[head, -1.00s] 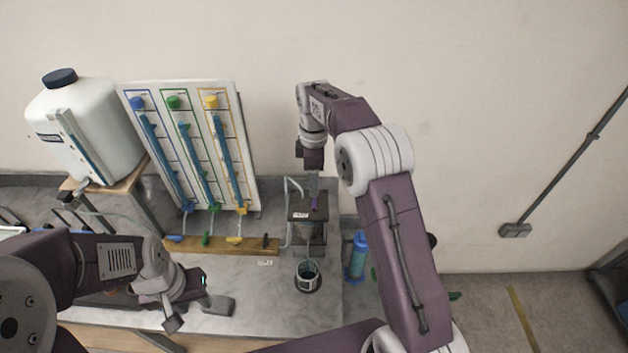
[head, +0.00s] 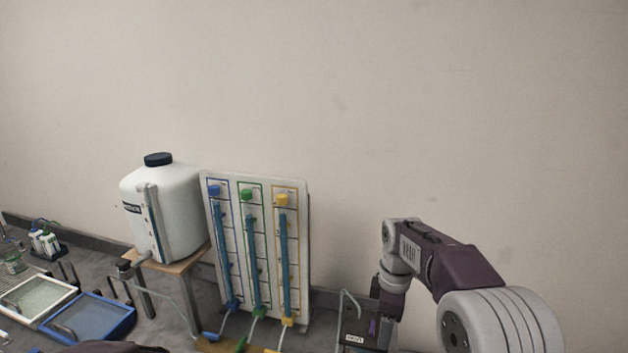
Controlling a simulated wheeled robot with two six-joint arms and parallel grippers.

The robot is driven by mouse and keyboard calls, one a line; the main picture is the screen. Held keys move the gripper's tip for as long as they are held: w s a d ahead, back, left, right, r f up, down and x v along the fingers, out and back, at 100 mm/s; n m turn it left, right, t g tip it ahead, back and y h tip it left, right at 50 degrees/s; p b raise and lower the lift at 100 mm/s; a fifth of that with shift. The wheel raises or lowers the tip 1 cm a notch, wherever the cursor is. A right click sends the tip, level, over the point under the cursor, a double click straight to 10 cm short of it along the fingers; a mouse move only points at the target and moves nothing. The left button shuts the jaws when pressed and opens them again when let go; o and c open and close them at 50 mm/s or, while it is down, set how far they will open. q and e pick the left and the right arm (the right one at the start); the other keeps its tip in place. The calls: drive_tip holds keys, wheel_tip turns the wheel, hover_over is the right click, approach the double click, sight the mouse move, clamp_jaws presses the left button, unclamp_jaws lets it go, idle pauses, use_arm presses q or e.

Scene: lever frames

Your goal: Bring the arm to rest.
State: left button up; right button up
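My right arm comes in from the lower right, its upper link rising and its wrist hanging down. My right gripper (head: 384,312) points down at the bottom edge of the view, in front of or over a dark box with a white label (head: 354,338). A small purple piece (head: 373,327) shows beside the gripper; I cannot tell whether they touch. The fingers are dark and partly cut off, so their opening is unclear. Only a dark sliver of my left arm shows at the bottom left; my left gripper is out of view.
A white panel (head: 299,255) with blue, green and yellow-topped tubes stands left of my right arm. A white tank (head: 180,225) with a dark cap sits on a wooden stand. A blue-rimmed tray (head: 128,325) and a white-framed tray (head: 70,291) lie at far left. The wall above is bare.

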use_arm(q)
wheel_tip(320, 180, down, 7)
drive_tip(key=b, duration=0.5)
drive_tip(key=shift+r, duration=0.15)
use_arm(e)
drive_tip(key=s+d+f+m, duration=0.1)
drive_tip(key=s+f+m, duration=1.3)
drive_tip(key=s+f, duration=0.3)
drive_tip(key=shift+s+f+m+t, duration=0.3)
drive_tip(key=shift+s+f+t, duration=0.1)
drive_tip(key=shift+s, duration=0.2)
